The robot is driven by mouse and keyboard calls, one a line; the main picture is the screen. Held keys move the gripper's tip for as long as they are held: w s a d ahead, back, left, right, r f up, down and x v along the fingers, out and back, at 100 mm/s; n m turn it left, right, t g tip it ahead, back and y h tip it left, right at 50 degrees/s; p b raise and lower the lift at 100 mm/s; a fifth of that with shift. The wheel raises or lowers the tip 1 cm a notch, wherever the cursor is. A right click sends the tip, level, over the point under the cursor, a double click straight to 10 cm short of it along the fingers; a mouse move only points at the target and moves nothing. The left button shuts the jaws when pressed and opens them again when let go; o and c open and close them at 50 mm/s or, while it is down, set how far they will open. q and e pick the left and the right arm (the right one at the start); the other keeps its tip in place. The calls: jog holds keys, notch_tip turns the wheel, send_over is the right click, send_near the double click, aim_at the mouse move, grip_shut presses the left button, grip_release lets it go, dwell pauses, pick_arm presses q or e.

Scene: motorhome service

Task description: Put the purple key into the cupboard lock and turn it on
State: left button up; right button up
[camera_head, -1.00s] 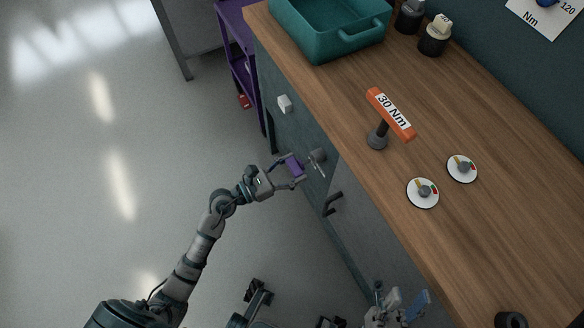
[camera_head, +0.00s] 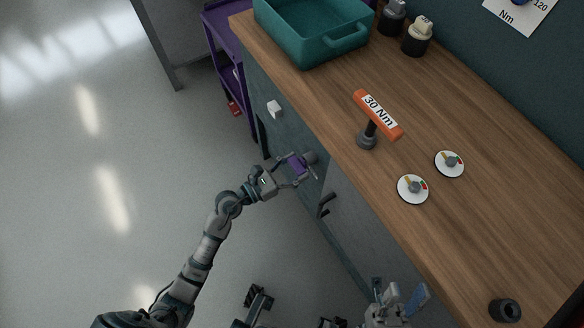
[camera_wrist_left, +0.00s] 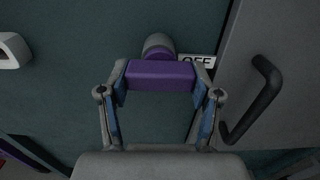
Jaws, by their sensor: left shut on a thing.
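My left gripper (camera_head: 299,169) is shut on the purple key (camera_wrist_left: 160,76), with one finger at each end of its block-shaped head. The key (camera_head: 297,165) is level in front of the cupboard's side. The grey round lock (camera_wrist_left: 158,45) shows just behind the key in the left wrist view, and beside it in the head view (camera_head: 311,157). The key's shaft is hidden, so I cannot tell whether it is inside the lock. An "OFF" label (camera_wrist_left: 198,60) is partly covered by a finger. My right gripper (camera_head: 398,298) is open and empty at the lower edge of the head view.
A dark door handle (camera_wrist_left: 254,100) is right of the lock. A white knob (camera_head: 274,109) sits on the cupboard front. The wooden worktop (camera_head: 480,220) holds a teal bin (camera_head: 310,45), an orange 30 Nm tool (camera_head: 378,113) and two dials. The floor at left is clear.

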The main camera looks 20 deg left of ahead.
pick_arm(q)
jog(key=shift+w+d, duration=0.2)
jog(key=o, duration=1.2)
jog(key=v, duration=1.2)
jog(key=shift+f, duration=0.1)
